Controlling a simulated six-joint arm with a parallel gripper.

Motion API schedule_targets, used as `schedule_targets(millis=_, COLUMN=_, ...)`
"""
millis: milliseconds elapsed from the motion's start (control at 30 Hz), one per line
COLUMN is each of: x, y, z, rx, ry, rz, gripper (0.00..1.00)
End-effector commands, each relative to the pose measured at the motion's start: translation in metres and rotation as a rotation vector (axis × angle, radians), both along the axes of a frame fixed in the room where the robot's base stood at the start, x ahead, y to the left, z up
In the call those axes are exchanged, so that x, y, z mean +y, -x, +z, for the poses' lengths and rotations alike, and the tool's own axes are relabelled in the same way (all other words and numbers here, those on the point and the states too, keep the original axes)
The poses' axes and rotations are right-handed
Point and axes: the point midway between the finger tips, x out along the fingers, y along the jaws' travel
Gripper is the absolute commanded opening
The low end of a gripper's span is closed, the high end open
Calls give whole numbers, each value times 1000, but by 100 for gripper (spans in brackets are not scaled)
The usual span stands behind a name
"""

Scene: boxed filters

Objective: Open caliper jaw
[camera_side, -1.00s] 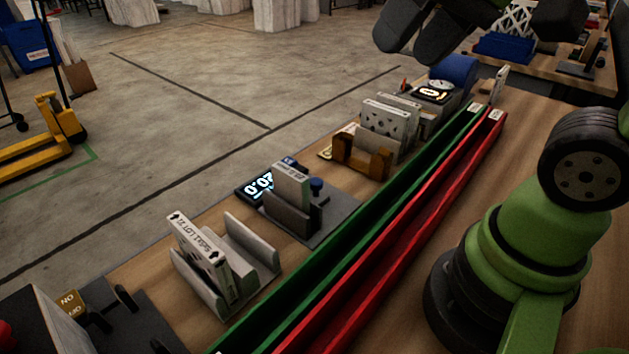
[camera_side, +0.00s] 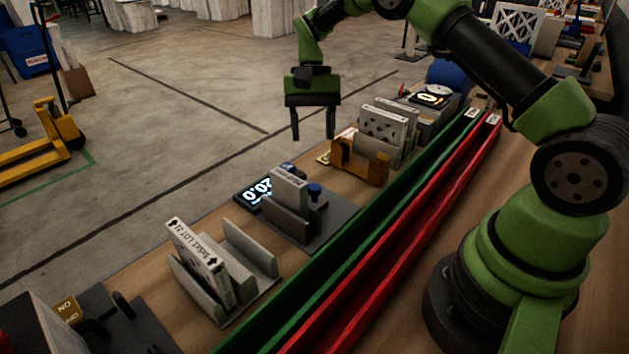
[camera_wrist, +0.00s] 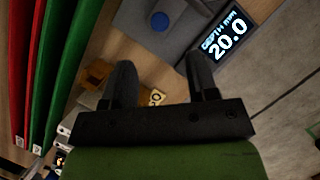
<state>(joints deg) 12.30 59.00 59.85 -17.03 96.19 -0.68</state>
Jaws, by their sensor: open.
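The caliper station is a grey plate (camera_side: 327,228) on the bench with a low grey jaw wall (camera_side: 284,219), a blue knob (camera_side: 315,189) and a lit display (camera_side: 254,193). In the wrist view the display (camera_wrist: 226,38) reads DEPTH mm 20.0. In the wrist view the blue knob (camera_wrist: 160,20) is near the top. My gripper (camera_side: 314,137) hangs fingers down, open and empty, above and behind the station, touching nothing. Its fingertips also show in the wrist view (camera_wrist: 163,75).
A grey holder (camera_side: 250,244) with a boxed filter (camera_side: 198,255) stands at the front left. Green (camera_side: 375,237) and red (camera_side: 400,238) channels run along the bench. A dial device (camera_side: 432,97) stands farther back.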

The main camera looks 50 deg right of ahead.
Motion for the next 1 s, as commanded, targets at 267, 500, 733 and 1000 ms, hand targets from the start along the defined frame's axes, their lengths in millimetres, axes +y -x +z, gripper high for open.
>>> schedule_targets(millis=267, x=7, y=9, z=-30, rx=13, ry=-2, rz=-2, gripper=53)
schedule_targets(millis=500, x=20, y=21, z=-72, rx=12, ry=-2, rz=-1, gripper=53)
schedule_targets(millis=733, x=26, y=26, z=-93, rx=7, ry=-1, rz=-3, gripper=53)
schedule_targets(millis=1000, x=26, y=27, z=-95, rx=7, ry=0, rz=-3, gripper=53)
